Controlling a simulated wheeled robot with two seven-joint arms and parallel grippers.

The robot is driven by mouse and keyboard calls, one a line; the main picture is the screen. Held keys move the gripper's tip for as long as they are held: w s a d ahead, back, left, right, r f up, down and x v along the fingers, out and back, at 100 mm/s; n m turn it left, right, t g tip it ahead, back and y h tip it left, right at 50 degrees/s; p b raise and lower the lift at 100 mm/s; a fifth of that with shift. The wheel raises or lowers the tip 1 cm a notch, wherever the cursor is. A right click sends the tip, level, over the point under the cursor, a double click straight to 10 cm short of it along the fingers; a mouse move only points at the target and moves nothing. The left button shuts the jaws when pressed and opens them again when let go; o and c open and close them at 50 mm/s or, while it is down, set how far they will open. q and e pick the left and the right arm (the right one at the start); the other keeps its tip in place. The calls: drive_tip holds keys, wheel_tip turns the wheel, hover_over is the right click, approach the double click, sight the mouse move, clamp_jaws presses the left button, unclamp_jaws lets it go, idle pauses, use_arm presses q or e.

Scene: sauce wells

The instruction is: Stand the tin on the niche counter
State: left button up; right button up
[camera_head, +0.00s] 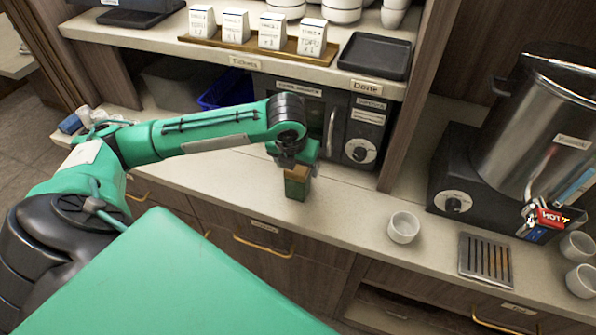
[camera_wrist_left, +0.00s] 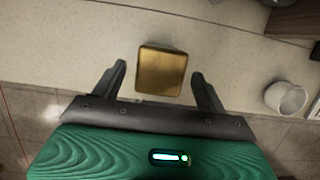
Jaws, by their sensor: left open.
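The tin (camera_head: 297,183) is a small square box with dark green sides and a gold top. It stands upright on the niche counter (camera_head: 350,218), near the front edge. In the left wrist view its gold lid (camera_wrist_left: 161,72) lies between the fingertips of my left gripper (camera_wrist_left: 158,75), with a gap on each side. My left gripper (camera_head: 295,160) is open, just above and around the tin in the head view, and its fingers are partly hidden there. My right gripper is not in view.
A white cup (camera_head: 403,227) stands to the right of the tin, before a drip grate (camera_head: 485,260) and a large steel urn (camera_head: 545,125). An oven with a dial (camera_head: 360,151) is behind the gripper. A shelf (camera_head: 180,48) overhangs the counter.

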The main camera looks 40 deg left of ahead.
use_arm(q)
drive_tip(key=v, duration=0.8)
drive_tip(key=shift+f, duration=0.15)
